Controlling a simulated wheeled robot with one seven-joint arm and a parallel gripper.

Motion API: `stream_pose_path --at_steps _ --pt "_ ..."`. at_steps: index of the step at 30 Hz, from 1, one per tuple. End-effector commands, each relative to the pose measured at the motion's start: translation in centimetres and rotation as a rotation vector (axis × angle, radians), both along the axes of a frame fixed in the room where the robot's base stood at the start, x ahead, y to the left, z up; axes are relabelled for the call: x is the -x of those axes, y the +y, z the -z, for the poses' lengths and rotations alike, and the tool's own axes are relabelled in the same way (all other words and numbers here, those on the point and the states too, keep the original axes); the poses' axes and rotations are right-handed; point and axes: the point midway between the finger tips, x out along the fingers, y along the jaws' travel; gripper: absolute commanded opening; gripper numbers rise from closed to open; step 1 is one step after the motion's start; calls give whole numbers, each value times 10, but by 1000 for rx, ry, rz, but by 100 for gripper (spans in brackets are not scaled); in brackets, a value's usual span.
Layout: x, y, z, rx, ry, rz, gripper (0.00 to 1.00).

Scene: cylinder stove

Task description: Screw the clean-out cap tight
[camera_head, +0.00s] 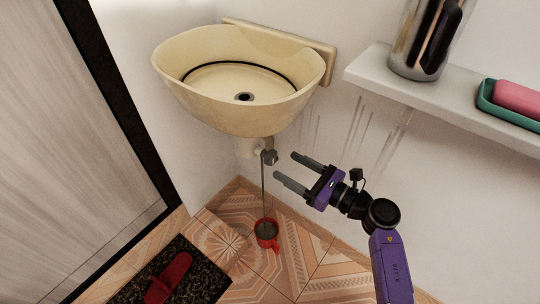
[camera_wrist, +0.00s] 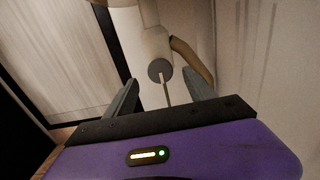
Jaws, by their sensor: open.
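The clean-out cap (camera_head: 270,157) is a small dark grey piece on the side of the pale drain pipe (camera_head: 246,147) under the cream sink. In the wrist view the cap (camera_wrist: 160,70) shows its round grey face between my fingers and a little beyond them. A thin grey stream (camera_head: 264,195) runs from beside the cap down into a red mug (camera_head: 267,234) on the floor. My gripper (camera_head: 285,165) is open and empty. Its fingertips point toward the cap from the right, a short way apart from it. How far the cap is screwed in cannot be told.
The cream sink (camera_head: 242,105) overhangs the pipe. A white shelf (camera_head: 445,105) at the upper right bears a metal cylinder (camera_head: 430,38) and a pink bar in a green dish (camera_head: 490,103). Red slippers (camera_head: 168,278) lie on a dark mat. The tiled floor right of the mug is clear.

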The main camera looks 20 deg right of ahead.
Motion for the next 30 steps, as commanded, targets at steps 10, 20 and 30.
stream_pose_path --at_steps 10,20,30 --pt "-44 26 1 -4 -1 -2 64" --pt "-63 36 0 -4 0 2 64" --pt "-63 36 -1 -5 1 2 36"
